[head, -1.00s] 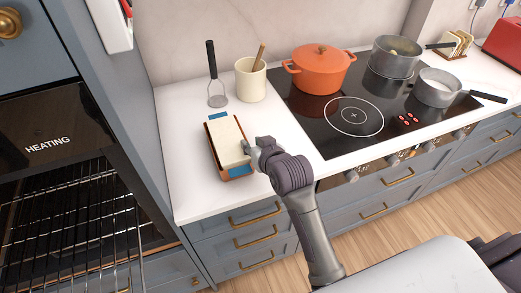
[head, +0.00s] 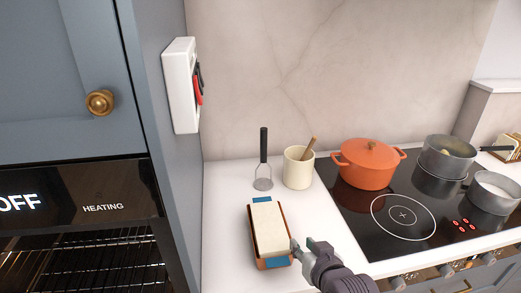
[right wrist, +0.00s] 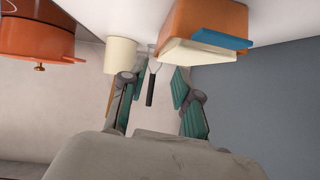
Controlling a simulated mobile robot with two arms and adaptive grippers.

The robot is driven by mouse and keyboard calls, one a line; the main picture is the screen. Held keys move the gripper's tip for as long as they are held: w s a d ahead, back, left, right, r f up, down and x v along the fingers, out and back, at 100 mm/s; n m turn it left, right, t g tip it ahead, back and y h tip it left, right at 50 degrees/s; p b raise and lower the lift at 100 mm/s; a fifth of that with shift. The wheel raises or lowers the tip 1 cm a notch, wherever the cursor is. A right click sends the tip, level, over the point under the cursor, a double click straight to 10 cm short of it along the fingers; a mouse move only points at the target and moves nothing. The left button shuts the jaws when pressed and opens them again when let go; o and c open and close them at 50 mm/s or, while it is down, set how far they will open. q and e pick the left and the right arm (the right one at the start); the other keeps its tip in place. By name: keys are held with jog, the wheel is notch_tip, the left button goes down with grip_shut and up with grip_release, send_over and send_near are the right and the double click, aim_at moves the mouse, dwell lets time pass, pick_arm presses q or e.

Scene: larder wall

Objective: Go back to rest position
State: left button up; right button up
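A terracotta-coloured dish (head: 287,253) with a cream block (head: 267,225) and blue pieces at its ends stands on the white counter. The dish also shows upside down at the top of the right wrist view (right wrist: 208,17). My right gripper (head: 303,246) is just right of the dish's near right corner; I cannot tell whether it touches. In the right wrist view its two fingers (right wrist: 158,88) are spread with nothing held between them. My left gripper is not in view.
A masher (head: 263,160) and a cream utensil pot (head: 298,170) stand behind the dish. An orange casserole (head: 367,168) and grey pans (head: 446,157) are on the black hob (head: 370,235). An oven (head: 85,210) and tall blue cabinet flank the left.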

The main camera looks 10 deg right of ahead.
jog(key=s+d+f+n+g, duration=0.1)
jog(key=s+f+g, duration=0.2)
jog(key=s+f, duration=0.35)
jog(key=s+d+f+g+h, duration=0.1)
jog(key=s+d+f+g, duration=0.15)
jog(key=s, duration=0.75)
jog(key=s+d+f+n+g, duration=0.1)
jog(key=s+f+g, duration=0.2)
jog(key=s+f, duration=0.35)
notch_tip(320, 180, down, 22)
jog(key=s+g, duration=0.2)
jog(key=s+d+f, duration=0.2)
jog(key=s+f, duration=1.5)
jog(key=f, duration=0.1)
jog(key=shift+d+f+n+g, duration=0.2)
jog(key=shift+d+n+g, duration=0.15)
jog(key=shift+g, duration=0.1)
jog(key=shift+s, duration=0.1)
